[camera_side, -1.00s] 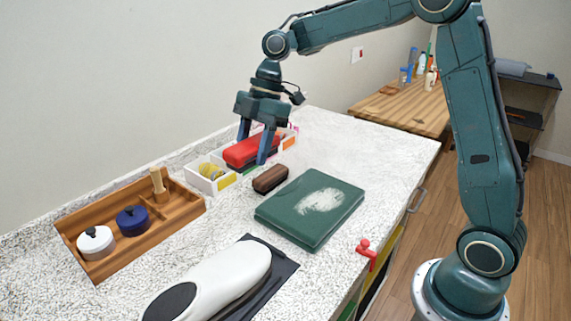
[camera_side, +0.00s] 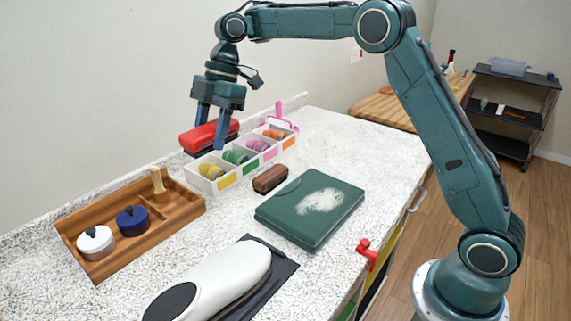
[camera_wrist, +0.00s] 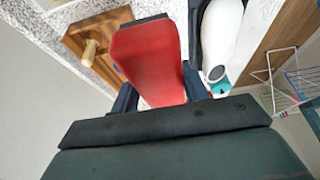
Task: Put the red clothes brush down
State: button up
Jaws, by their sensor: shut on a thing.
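The red clothes brush (camera_side: 210,137) has a red back and a dark underside. My gripper (camera_side: 211,128) is shut on it and holds it raised, at the back left end of the white divided box, near the wall. In the wrist view the red brush (camera_wrist: 150,62) lies between my two fingers (camera_wrist: 160,98) and hides part of the counter below. In the side view I cannot tell exactly how high the brush is above the counter.
The white box (camera_side: 228,179) holds several coloured rolls. A wooden tray (camera_side: 190,207) with two lidded pots is at left. A white iron-like object (camera_side: 225,280) lies on a dark mat.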

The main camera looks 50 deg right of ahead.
aim_at(222, 221)
jog(key=shift+f, duration=0.1)
jog(key=shift+f, duration=9.9)
jog(key=shift+f, duration=0.3)
jog(key=shift+f, duration=0.4)
jog(key=o, duration=0.7)
jog(key=shift+s, duration=0.1)
jog(key=shift+c, duration=0.2)
jog(key=shift+r, duration=0.1)
jog(key=shift+d+r, duration=0.1)
jog(key=shift+r, duration=0.45)
jog(key=v, duration=1.2)
